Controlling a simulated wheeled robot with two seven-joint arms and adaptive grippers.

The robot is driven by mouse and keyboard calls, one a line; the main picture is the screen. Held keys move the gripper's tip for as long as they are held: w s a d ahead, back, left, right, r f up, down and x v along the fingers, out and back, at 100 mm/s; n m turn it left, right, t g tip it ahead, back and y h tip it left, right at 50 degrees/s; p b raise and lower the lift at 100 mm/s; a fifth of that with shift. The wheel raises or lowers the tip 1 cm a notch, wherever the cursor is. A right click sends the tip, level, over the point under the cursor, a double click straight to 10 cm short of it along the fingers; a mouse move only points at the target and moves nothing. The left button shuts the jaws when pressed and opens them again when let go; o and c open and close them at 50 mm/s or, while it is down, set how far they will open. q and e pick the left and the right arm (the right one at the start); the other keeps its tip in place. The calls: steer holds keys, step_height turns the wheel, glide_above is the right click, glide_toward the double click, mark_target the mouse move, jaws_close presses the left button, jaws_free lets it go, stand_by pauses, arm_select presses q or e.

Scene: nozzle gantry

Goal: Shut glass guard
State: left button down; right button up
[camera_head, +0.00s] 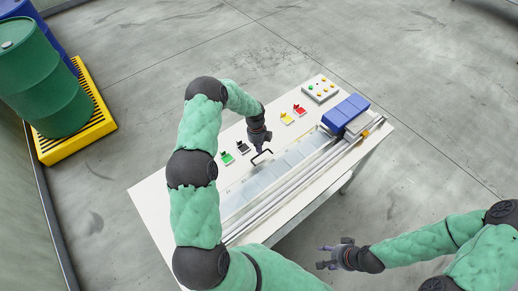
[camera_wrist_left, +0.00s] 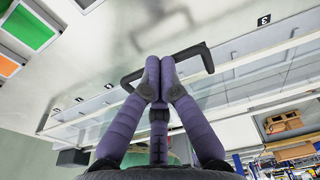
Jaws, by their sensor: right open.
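The glass guard (camera_head: 250,187) is a long, clear panel along the nozzle gantry on the white table, with a black bar handle (camera_head: 262,154) on it. The handle also shows in the left wrist view (camera_wrist_left: 192,54), crossing behind the fingertips. My left gripper (camera_head: 263,149) is at the handle. In the left wrist view its purple fingers (camera_wrist_left: 159,68) are together, in front of the bar; I cannot tell whether they touch it. The guard's exact tilt is hard to tell. My right gripper (camera_head: 328,258) is open and empty, off the table's near side.
A blue-topped unit (camera_head: 345,110) stands at the rail's far end. A button box (camera_head: 320,89) and green, black, yellow and red switch plates (camera_head: 287,118) line the far table side. Drums on a yellow pallet (camera_head: 98,125) stand left. The floor right of the table is clear.

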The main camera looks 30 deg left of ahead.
arm_select(q)
steer(key=shift+r, duration=0.1)
step_height(320, 180, up, 12)
steer(key=a, duration=0.1)
steer(key=shift+w+a, duration=0.15)
steer(key=shift+w, duration=0.05)
steer(key=shift+f, duration=0.2)
